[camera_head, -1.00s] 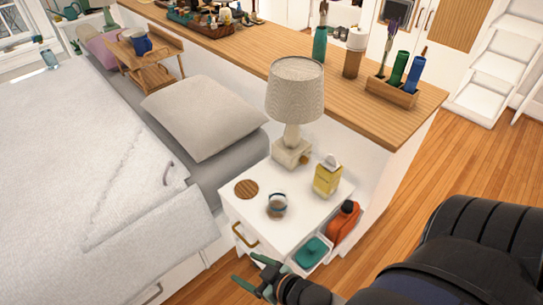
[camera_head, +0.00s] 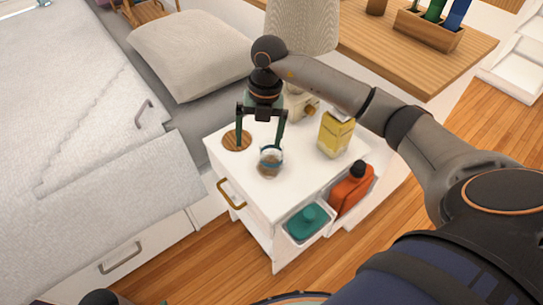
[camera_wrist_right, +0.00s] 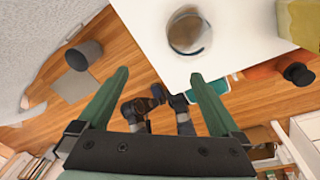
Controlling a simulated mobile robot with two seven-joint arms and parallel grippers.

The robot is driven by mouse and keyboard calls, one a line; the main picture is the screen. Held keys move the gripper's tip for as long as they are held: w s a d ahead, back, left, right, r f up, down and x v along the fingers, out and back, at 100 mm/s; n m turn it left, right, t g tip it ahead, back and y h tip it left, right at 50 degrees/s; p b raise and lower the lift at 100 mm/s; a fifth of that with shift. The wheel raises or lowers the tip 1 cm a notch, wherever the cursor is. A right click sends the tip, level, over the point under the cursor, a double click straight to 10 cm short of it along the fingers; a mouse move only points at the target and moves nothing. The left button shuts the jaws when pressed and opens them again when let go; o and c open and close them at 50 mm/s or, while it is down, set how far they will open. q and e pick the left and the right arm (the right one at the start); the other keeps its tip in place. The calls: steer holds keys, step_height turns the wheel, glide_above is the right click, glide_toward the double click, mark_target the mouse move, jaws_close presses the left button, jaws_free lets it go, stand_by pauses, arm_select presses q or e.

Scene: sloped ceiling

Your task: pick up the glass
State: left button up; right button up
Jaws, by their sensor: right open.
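The glass (camera_head: 270,163) is a small clear tumbler with a bluish rim. It stands upright on the white nightstand (camera_head: 290,185), near its front edge; it also shows at the top of the right wrist view (camera_wrist_right: 188,32). My right gripper (camera_head: 258,146) points down over the nightstand, its fingers apart and empty. In the head view one finger overlaps the glass's rim; contact cannot be told. In the right wrist view the glass lies beyond the fingertips (camera_wrist_right: 158,76), not between them. Only a dark part and a greenish tip, apparently of my left arm, show at the bottom left edge.
A round wooden coaster (camera_head: 237,140) lies left of the glass. A yellow carton (camera_head: 335,134) stands to the right. A lamp (camera_head: 302,25) stands behind, partly hidden by my arm. An orange bottle (camera_head: 350,188) and teal item (camera_head: 308,220) sit lower. The bed borders the left.

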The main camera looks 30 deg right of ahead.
steer(key=d+h, duration=0.2)
steer(key=d, duration=0.2)
steer(key=m+b, duration=0.1)
glide_toward(272, 152)
steer(key=s+a+f, duration=0.1)
steer(key=s+f, duration=0.1)
steer(key=shift+s+a, duration=0.4)
steer(key=shift+f+b, duration=0.3)
steer(key=shift+f, duration=0.5)
step_height(272, 152, down, 2)
steer(key=shift+f+b, duration=0.1)
steer(key=shift+b, duration=0.25)
steer(key=shift+w+d+f, duration=0.1)
steer(key=shift+f, duration=1.15)
arm_select(q)
steer(key=shift+w+a+r+t, duration=0.15)
steer(key=shift+w+r+t, duration=0.05)
steer(key=shift+w+t, duration=0.3)
steer(key=shift+w+a+r+t, duration=0.1)
steer(key=shift+w+r+t, duration=0.1)
steer(key=shift+w+t, duration=0.3)
steer(key=shift+w, duration=0.1)
arm_select(e)
steer(key=shift+c, duration=0.4)
arm_select(q)
steer(key=shift+f, duration=0.1)
arm_select(e)
steer(key=shift+r, duration=0.1)
steer(key=c, duration=1.3)
